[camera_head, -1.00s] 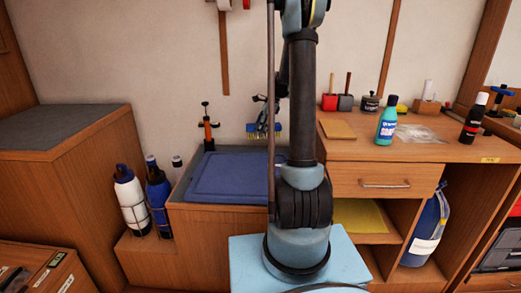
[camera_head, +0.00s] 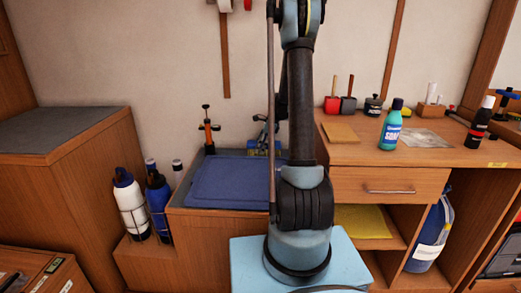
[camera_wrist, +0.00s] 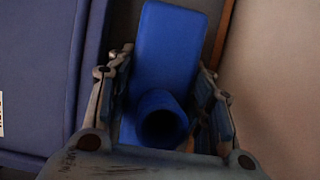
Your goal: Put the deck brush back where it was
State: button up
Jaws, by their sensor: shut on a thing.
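The deck brush has a blue head with a socket (camera_wrist: 172,45). In the wrist view it fills the gap between the fingers, with the round socket opening facing the camera. In the head view a small part of the brush (camera_head: 254,150), blue with yellow bristles, shows at the back of the bench with the blue cushion, close to the wall. My gripper (camera_wrist: 165,115) is shut on it; in the head view the gripper (camera_head: 261,132) is partly hidden by my arm. The bristles are hidden in the wrist view. I cannot tell whether the brush touches the surface below.
The blue cushion (camera_head: 225,185) lies left of the brush. An orange-and-black tool (camera_head: 208,130) stands behind it. Two bottles (camera_head: 131,205) stand in a rack at left. The desk (camera_head: 420,152) at right holds a teal bottle (camera_head: 391,125) and small items.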

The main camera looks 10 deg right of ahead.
jog(key=shift+f, duration=0.4)
jog(key=o, duration=1.3)
